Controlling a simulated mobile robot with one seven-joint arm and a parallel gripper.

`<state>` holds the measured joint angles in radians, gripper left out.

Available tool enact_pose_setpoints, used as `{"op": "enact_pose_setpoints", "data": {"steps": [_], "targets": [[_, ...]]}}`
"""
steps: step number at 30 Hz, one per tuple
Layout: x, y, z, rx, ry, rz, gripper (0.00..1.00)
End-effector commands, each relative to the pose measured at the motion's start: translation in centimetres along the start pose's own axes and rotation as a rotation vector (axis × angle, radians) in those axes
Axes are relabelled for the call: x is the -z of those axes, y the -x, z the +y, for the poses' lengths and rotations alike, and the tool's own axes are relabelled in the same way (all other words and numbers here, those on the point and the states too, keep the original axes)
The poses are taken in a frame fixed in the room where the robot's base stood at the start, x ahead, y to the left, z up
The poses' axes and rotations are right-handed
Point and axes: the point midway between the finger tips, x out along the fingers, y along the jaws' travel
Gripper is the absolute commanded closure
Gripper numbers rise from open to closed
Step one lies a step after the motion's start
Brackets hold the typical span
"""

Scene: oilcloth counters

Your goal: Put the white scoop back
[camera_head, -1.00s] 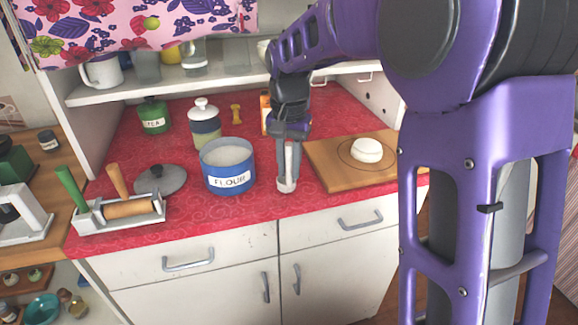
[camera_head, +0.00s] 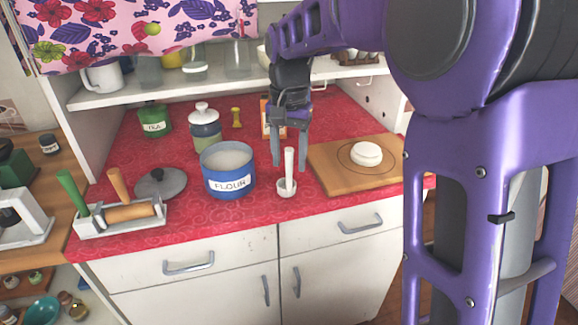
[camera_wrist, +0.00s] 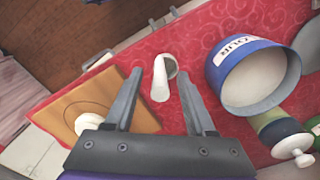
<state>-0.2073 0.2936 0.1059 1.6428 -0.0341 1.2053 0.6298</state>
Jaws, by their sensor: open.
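The white scoop (camera_head: 287,186) stands on the red counter with its bowl down and its handle upright, between the flour canister and the wooden board. It also shows in the wrist view (camera_wrist: 160,80), between the fingertips. My gripper (camera_head: 289,161) is open, with its fingers apart on either side of the handle and above the bowl. In the wrist view, my gripper (camera_wrist: 159,75) shows gaps to the handle. The blue flour canister (camera_head: 228,180) is open at the top and filled with pale flour, just left of the scoop.
A wooden board (camera_head: 335,180) with white dough (camera_head: 367,153) lies to the right. A grey lid (camera_head: 161,183) and a rolling-pin holder (camera_head: 122,222) are at the left. A lidded jar (camera_head: 206,135) stands behind the canister. The shelf is above.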

Motion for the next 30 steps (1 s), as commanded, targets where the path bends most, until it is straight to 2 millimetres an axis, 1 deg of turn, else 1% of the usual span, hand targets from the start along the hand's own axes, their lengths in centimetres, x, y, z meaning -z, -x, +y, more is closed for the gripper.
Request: {"op": "enact_pose_setpoints", "data": {"steps": [1,6,9,12,17,26,30], "targets": [[0.1,1.5,-0.1,0.003,0.0,0.004,0.45],[0.1,5.1,-0.1,0.002,0.0,0.003,0.45],[0.1,6.8,-0.1,0.002,0.0,0.002,0.45],[0.1,7.9,0.0,0.001,0.0,0.001,0.45],[0.0,8.6,0.0,0.0,0.0,0.0,0.45],[0.0,8.7,0.0,0.001,0.001,0.0,0.45],[0.2,9.5,-0.2,0.03,0.035,0.018,0.45]]}}
